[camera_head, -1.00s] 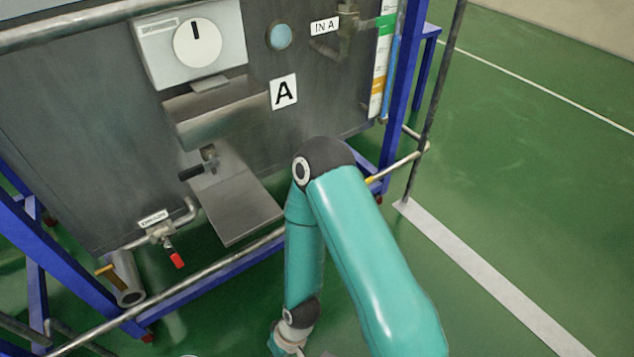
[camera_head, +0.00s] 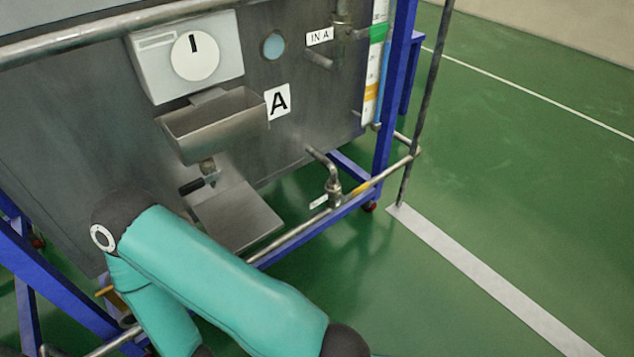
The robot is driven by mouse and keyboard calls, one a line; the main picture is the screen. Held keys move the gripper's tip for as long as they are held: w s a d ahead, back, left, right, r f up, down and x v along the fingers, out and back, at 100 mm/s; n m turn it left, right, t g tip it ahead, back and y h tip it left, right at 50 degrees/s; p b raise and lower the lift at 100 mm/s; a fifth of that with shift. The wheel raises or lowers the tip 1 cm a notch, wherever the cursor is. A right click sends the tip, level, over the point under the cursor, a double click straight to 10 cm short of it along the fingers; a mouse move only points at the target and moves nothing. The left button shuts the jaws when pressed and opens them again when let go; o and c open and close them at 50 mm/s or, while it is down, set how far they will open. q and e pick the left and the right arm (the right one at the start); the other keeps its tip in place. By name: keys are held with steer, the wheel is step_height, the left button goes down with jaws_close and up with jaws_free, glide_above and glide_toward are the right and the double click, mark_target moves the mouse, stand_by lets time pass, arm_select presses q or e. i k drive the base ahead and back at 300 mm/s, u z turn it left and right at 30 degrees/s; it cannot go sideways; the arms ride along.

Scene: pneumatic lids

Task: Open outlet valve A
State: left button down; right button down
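The tank marked with an A plate (camera_head: 278,102) stands in the upper left half. A pipe fitting (camera_head: 333,187) comes out low on its right side, with a small white label (camera_head: 318,201) I cannot read. A small valve with a dark handle (camera_head: 191,187) sits under the metal trough. I cannot tell which fitting is outlet valve A. The red-handled valve seen earlier at the lower left is hidden behind my teal arm (camera_head: 225,275). That arm's elbow is bent at the left and its forearm runs down out of the frame. Neither gripper is in view.
A metal trough (camera_head: 214,122) and a sloping plate (camera_head: 238,216) stick out from the tank. A blue frame (camera_head: 395,95) and a metal rail (camera_head: 300,230) run around it. An inlet label (camera_head: 319,36) is at the upper right. Green floor (camera_head: 520,180) on the right is clear.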

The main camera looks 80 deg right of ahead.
mark_target(360, 189)
steer(key=z, duration=0.05)
steer(key=k, duration=0.5)
steer(key=u, duration=1.15)
steer(key=i, duration=0.15)
steer(key=z, duration=3.15)
steer(key=i, duration=0.2)
steer(key=u, duration=0.45)
steer(key=k, duration=0.6)
steer(key=z, duration=0.15)
steer(key=i, duration=0.35)
steer(key=u, duration=0.05)
